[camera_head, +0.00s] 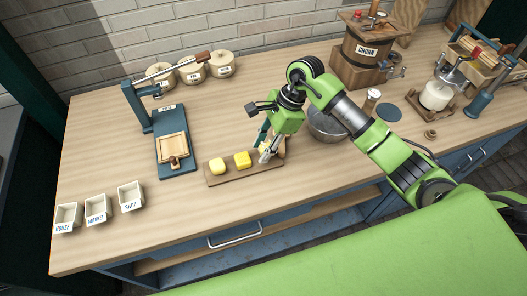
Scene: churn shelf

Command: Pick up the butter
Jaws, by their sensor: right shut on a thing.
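Two yellow butter pieces, the left one (217,166) and the middle one (242,160), sit on a wooden board (213,181) at the front of the counter. My right gripper (268,151) points down at the right end of the board, low over it, and is shut on a pale yellow butter piece. The fingers and their shadow hide most of that piece, and I cannot tell whether it still touches the board. My left gripper is not in view.
A metal bowl (326,126) stands just right of my gripper. A blue press (174,146) is left of the board, with three labelled boxes (97,210) at front left. A churn (362,56) and a glass jar (437,95) stand at right.

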